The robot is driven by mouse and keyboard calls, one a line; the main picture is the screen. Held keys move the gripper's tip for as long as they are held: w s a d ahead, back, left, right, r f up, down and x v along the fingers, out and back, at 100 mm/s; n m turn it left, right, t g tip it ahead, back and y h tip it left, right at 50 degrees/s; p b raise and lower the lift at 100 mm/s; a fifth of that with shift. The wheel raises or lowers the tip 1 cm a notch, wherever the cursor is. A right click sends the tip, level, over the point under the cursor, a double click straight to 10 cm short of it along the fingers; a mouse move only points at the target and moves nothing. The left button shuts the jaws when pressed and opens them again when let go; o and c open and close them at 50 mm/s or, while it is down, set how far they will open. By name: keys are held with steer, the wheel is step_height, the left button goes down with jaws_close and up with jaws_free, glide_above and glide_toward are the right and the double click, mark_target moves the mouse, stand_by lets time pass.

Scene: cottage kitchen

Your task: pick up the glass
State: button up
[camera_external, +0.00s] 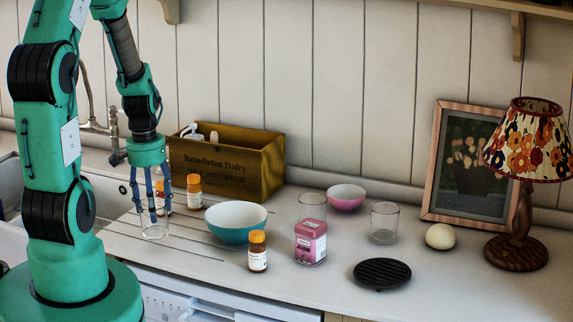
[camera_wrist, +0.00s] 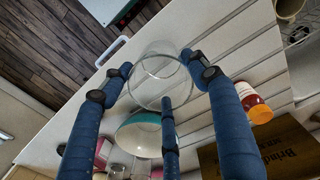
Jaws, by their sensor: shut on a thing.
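A clear glass (camera_external: 153,229) is at the left end of the counter, upright below my gripper (camera_external: 155,197). My gripper's blue fingers are closed around its upper part. In the wrist view the glass (camera_wrist: 160,72) sits between the fingertips of my gripper (camera_wrist: 162,82), with its round rim showing. Its base is at or just above the countertop; I cannot tell which. Another clear glass (camera_external: 384,224) stands at the right on the counter. A third clear glass (camera_external: 312,205) shows just behind the pink jar.
A blue bowl (camera_external: 236,233), orange-capped bottles (camera_external: 257,259) and a wooden crate (camera_external: 262,172) are right of my gripper. Farther right are a pink jar (camera_external: 311,245), pink bowl (camera_external: 346,201), black trivet (camera_external: 382,272), pale ball (camera_external: 440,237) and lamp (camera_external: 518,220). The sink (camera_external: 100,207) is left.

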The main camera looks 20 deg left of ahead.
steer(key=s+d, duration=0.1)
steer(key=s, duration=0.6)
steer(key=shift+s+r, duration=0.15)
steer(key=shift+r, duration=0.2)
steer(key=shift+d, duration=0.1)
stand_by(0.4)
